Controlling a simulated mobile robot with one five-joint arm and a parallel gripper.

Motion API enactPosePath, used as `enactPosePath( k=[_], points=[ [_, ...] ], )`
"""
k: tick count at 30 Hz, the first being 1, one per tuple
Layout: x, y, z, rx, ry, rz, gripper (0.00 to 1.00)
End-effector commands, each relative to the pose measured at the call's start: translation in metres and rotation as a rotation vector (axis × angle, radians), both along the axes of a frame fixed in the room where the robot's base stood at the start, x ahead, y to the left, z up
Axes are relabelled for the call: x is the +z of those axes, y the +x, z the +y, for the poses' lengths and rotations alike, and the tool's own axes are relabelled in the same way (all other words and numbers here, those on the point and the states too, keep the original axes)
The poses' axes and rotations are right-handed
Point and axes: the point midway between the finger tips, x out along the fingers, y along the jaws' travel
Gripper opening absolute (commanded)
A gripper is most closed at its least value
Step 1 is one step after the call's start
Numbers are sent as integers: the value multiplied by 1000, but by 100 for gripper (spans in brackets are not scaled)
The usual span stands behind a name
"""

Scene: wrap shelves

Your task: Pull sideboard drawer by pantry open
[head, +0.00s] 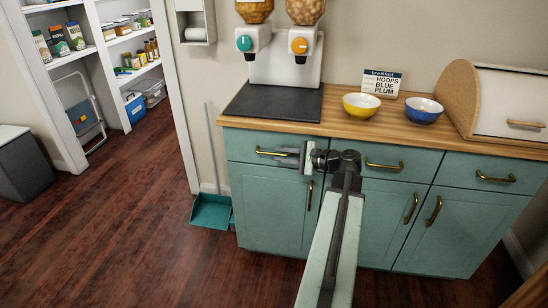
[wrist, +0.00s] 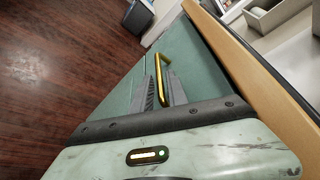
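The teal sideboard (head: 275,205) has a row of drawers with brass handles under its wooden top. The left drawer (head: 240,145), nearest the pantry, looks closed. My gripper (head: 287,154) is at this drawer, at the right part of its brass handle (head: 262,151). In the wrist view, the handle (wrist: 161,82) lies between the two fingers of my gripper (wrist: 162,90). The fingers look apart, with a narrow gap beside the bar. Contact with the handle is not clear. My gripper and wrist hide the right end of the handle in the head view.
The pantry shelves (head: 95,55) stand at the far left. A teal dustpan (head: 211,211) stands by the sideboard's left side. A yellow bowl (head: 361,106), a blue bowl (head: 423,111) and a bread box (head: 505,105) stand on top. The floor in front at left is clear.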

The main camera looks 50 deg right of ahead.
Motion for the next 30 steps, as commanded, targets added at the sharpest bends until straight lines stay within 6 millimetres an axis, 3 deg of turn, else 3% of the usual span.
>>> enactPosePath(
  k=[3,8,15,16,18,30],
  points=[
    [-7,20,5,2,-1,0,19],
    [-8,33,8,1,-1,1,19],
    [-8,34,8,-1,-1,0,19],
    [-8,34,8,-1,-1,0,16],
    [-8,34,8,-1,-1,0,0],
    [-8,33,7,-2,-2,1,0]
  ],
)
